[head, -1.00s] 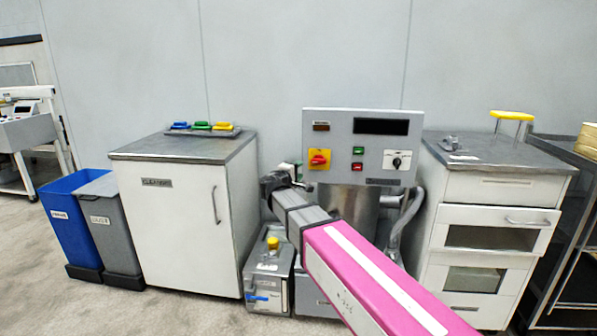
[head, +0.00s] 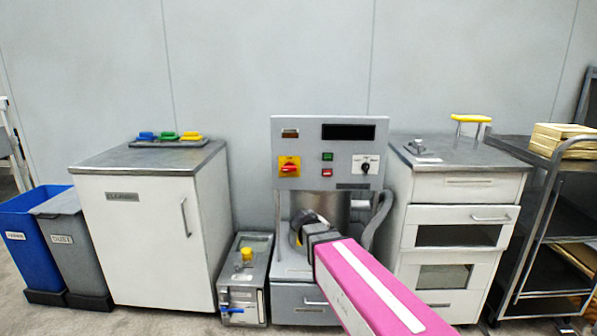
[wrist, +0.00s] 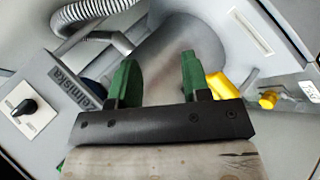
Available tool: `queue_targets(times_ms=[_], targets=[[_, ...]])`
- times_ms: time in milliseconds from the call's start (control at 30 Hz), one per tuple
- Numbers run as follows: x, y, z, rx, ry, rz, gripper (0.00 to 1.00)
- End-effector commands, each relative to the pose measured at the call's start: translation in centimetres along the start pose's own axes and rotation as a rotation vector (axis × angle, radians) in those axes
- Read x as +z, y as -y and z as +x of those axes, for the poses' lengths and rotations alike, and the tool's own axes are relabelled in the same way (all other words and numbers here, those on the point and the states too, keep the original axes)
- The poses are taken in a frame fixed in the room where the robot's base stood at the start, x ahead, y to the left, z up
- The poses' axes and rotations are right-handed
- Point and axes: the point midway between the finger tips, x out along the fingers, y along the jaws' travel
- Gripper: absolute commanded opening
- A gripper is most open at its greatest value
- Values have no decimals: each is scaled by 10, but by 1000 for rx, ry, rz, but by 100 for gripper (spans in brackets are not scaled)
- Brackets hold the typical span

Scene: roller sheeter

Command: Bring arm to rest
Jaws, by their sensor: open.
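My pink arm (head: 375,290) reaches up from the bottom of the head view to the roller sheeter (head: 330,150). Its dark wrist end is in front of the machine, below the control panel; the fingertips cannot be made out there. In the wrist view my gripper (wrist: 158,80) has two green fingers spread apart with nothing between them. A grey metal surface of the machine lies behind the fingers. The panel's selector knob (wrist: 24,107) is at the left, and a yellow part (wrist: 224,86) is just right of the right finger. Contact cannot be told.
A white cleaning cabinet (head: 150,245) and blue and grey bins (head: 70,245) stand left. A small grey unit with a yellow knob (head: 246,254) sits beside the machine. A drawer cabinet (head: 458,188) and a dark rack (head: 540,200) stand right. A ribbed hose (wrist: 92,12) runs close to the gripper.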

Motion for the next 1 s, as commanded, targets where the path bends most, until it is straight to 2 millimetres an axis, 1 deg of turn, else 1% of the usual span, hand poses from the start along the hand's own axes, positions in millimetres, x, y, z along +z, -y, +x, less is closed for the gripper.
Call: queue_targets(times_ms=[33,67,100,167,200,300,400,500,600,1000], targets=[[32,7,14,-74,51,47,44],[47,11,20,-118,78,76,44],[66,18,28,-179,115,115,44],[94,29,37,-270,166,175,44],[112,36,41,-330,200,216,44],[150,54,47,-473,274,316,44],[177,68,47,-592,329,401,44],[194,77,45,-678,366,464,44],[202,83,44,-728,383,500,44],[204,84,43,-744,388,511,44]])
